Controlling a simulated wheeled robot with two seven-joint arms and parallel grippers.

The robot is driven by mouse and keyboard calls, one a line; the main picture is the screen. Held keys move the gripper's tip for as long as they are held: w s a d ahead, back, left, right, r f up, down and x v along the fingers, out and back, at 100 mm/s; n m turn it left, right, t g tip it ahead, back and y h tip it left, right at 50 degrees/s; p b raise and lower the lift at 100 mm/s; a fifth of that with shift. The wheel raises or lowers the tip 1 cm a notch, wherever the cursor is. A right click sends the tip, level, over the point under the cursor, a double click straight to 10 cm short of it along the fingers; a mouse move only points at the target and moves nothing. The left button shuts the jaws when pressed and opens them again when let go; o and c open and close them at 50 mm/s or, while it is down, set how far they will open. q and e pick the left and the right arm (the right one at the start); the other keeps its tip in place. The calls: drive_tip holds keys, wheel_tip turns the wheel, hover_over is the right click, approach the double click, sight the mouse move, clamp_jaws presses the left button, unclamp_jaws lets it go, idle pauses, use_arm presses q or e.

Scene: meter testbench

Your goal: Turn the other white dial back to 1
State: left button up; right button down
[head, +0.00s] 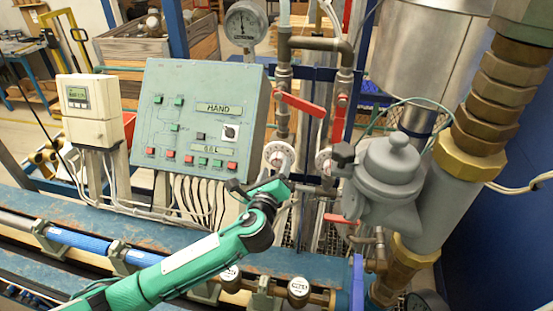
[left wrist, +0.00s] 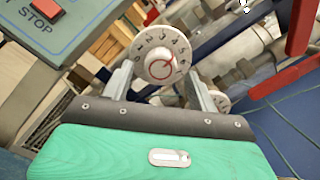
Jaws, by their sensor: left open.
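Two round white dials stand side by side on the pipework. The left dial (head: 278,155) is at the centre of the head view, and the right dial (head: 324,162) is just beyond it. My left gripper (head: 268,180) is open right in front of the left dial. In the left wrist view this white dial (left wrist: 160,50) faces me between the two spread fingers, with numbers round its rim and a red ring at its middle. I cannot tell whether the fingers touch it. The other dial (left wrist: 221,101) is partly hidden behind the right finger. My right gripper is out of view.
The green control panel (head: 205,115) stands left of the dials. Red lever handles (head: 300,104) hang above them. A grey metal housing (head: 387,185) and a thick pipe crowd the right side. A pressure gauge (head: 245,24) stands above.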

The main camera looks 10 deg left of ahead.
use_arm(q)
drive_tip(key=shift+w+r, duration=0.15)
drive_tip(key=shift+w, duration=0.7)
drive_tip(key=shift+w+p, duration=0.3)
drive_tip(key=shift+w, duration=0.05)
drive_tip(key=c, duration=1)
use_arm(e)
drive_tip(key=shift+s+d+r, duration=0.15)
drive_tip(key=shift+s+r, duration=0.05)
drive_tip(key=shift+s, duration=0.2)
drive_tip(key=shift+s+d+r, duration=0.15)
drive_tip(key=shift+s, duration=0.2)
use_arm(q)
drive_tip(key=shift+f, duration=0.2)
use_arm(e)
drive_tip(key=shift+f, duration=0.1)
